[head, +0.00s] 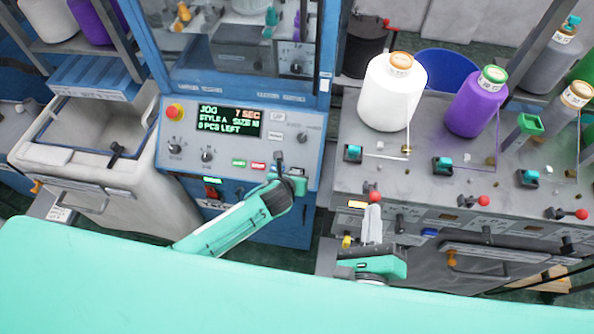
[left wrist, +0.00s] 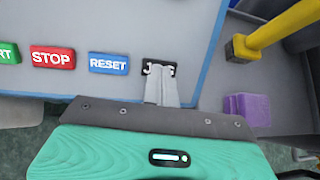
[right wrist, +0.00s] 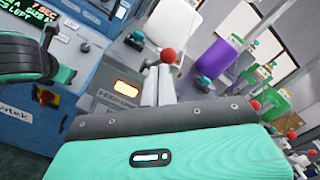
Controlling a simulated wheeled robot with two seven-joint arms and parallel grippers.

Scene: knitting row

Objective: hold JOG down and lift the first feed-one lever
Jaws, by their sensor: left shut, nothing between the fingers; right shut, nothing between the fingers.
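My left gripper (head: 281,163) is shut and empty at the right end of the control panel's button row. In the left wrist view its fingertips (left wrist: 159,70) cover most of a dark-framed button (left wrist: 173,67) beside RESET; its label is hidden and I cannot tell how far it is pressed. The panel display (head: 229,121) seems to read JOG, 7 SEC. My right gripper (head: 373,208) is shut and empty, upright just below the red ball of the leftmost lever (head: 374,196). In the right wrist view the ball (right wrist: 168,55) is at the fingertips (right wrist: 158,70); I cannot tell whether they touch.
More red-ball levers (head: 484,201) line the machine's front edge to the right. An orange lamp (right wrist: 126,88) glows beside the first lever. White (head: 390,95) and purple (head: 475,105) yarn cones stand behind. STOP (left wrist: 52,57) and RESET (left wrist: 108,63) lie left of my left fingertips.

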